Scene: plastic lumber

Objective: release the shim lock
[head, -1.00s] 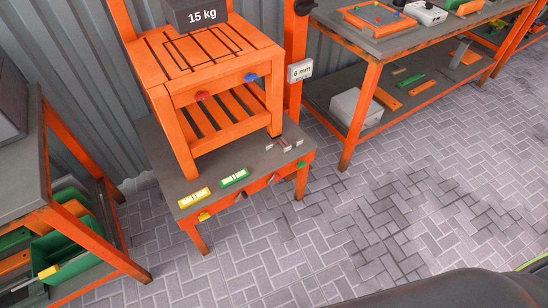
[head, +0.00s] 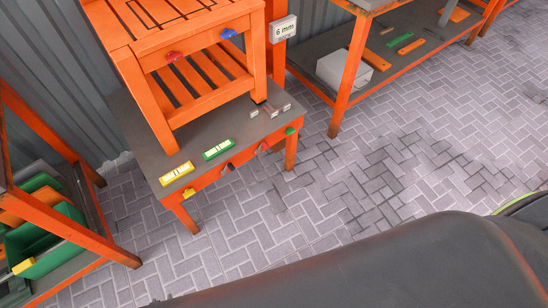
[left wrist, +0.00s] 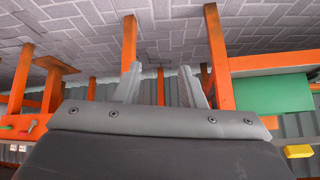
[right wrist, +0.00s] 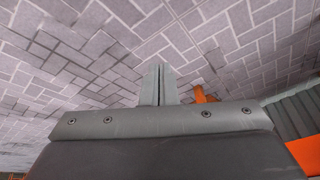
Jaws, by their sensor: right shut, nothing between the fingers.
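An orange slatted stand (head: 160,100) stands on a low grey-topped table (head: 200,132). Its front rail carries a red knob (head: 173,57) and a blue knob (head: 228,34). A yellow vial piece (head: 176,174) and a green one (head: 218,149) lie on the table's front part. Small metal pieces (head: 270,111) sit at its right corner. The front edge bears a yellow knob (head: 189,193) and a green knob (head: 290,131). I cannot tell which part is the shim lock. My left gripper (left wrist: 160,70) is open and empty. My right gripper (right wrist: 158,68) is shut and empty, over paving.
A sign reading "6 mm" (head: 284,30) hangs on an orange post. A workbench with a white box (head: 343,70) on its lower shelf stands at the right. An orange-framed rack with a green bin (head: 45,236) stands at the left. Paving (head: 350,170) between is clear.

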